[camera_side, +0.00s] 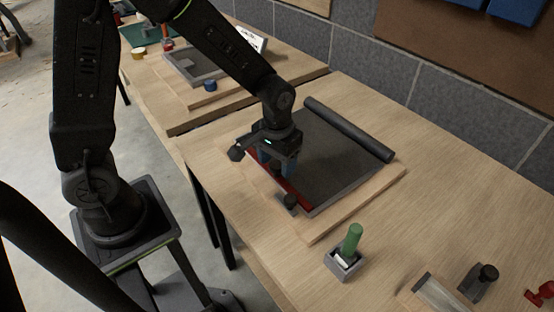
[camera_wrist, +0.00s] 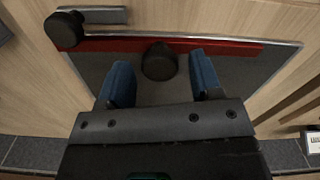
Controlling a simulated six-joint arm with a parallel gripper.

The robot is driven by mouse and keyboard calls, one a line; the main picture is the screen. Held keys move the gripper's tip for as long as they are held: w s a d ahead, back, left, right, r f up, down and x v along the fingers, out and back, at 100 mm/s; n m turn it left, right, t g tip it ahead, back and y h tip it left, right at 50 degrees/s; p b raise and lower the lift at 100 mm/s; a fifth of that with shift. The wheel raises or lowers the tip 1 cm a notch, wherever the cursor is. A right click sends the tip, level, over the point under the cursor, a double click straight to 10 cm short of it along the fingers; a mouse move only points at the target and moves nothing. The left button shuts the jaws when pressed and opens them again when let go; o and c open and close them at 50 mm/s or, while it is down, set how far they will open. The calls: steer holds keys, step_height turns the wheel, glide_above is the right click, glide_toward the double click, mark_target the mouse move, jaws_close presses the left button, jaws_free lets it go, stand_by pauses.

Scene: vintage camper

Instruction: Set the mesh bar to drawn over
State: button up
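The red mesh bar (camera_side: 299,194) lies along the near-left edge of a dark mesh sheet (camera_side: 335,160), which spreads flat from it to a dark roll (camera_side: 350,131) at the far right. In the wrist view the red bar (camera_wrist: 215,47) runs across the top, with a round black knob (camera_wrist: 158,62) at its middle. My gripper (camera_side: 277,168) is low over the bar, pointing down. Its blue fingers (camera_wrist: 162,82) are open on either side of the knob, with gaps showing. In the side view my gripper hides this knob.
A second black knob (camera_side: 290,201) stands by the bar's near end, beside a grey strip (camera_wrist: 105,15). A wooden board (camera_side: 328,227) lies under the mesh. A green-handled tool (camera_side: 351,240) stands in a grey holder (camera_side: 342,264) at the front. Bare tabletop (camera_side: 430,215) lies right of the board.

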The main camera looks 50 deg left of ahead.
mark_target(277, 164)
steer(key=shift+o, duration=0.2)
step_height(277, 164, up, 14)
stand_by(0.5)
steer(key=s+a+r+m+t, duration=0.1)
steer(key=s+r+t, duration=0.1)
steer(key=s, duration=0.4)
steer(key=s+a+r+m+t, duration=0.1)
steer(key=s+a+r+t, duration=0.1)
steer(key=s, duration=0.5)
steer(key=shift+s+r+m+t, duration=0.15)
steer(key=shift+s+m+t, duration=0.15)
steer(key=shift+t, duration=0.5)
steer(key=shift+c, duration=0.4)
